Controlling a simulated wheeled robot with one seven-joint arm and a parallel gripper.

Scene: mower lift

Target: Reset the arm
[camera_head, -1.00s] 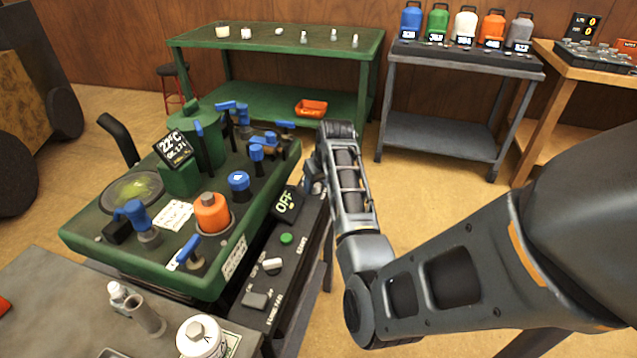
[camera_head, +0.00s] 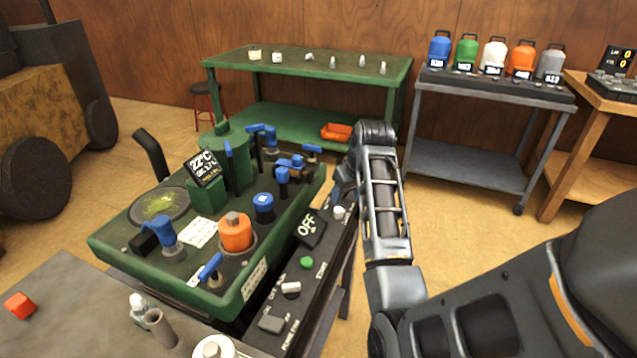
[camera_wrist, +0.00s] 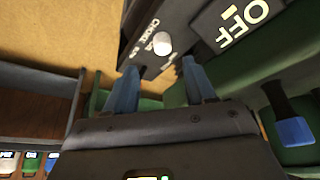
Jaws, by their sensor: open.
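My arm (camera_head: 383,210) reaches forward along the right side of the green machine (camera_head: 165,265). My gripper's two blue-grey fingers show in the wrist view (camera_wrist: 160,82), spread apart with nothing between them. A white choke knob (camera_wrist: 162,43) on the dark control panel lies just past the fingertips; whether they touch the panel I cannot tell. The OFF display (camera_wrist: 240,22) is to the right of the knob. In the head view the knob (camera_head: 339,212) and OFF display (camera_head: 309,228) sit beside my wrist, and the fingers are mostly hidden.
A grey table (camera_head: 60,310) stands at the front left with a bottle and a red block (camera_head: 19,305). A grey cart (camera_head: 490,90) carries several coloured canisters. Open floor (camera_head: 460,225) lies right of my arm.

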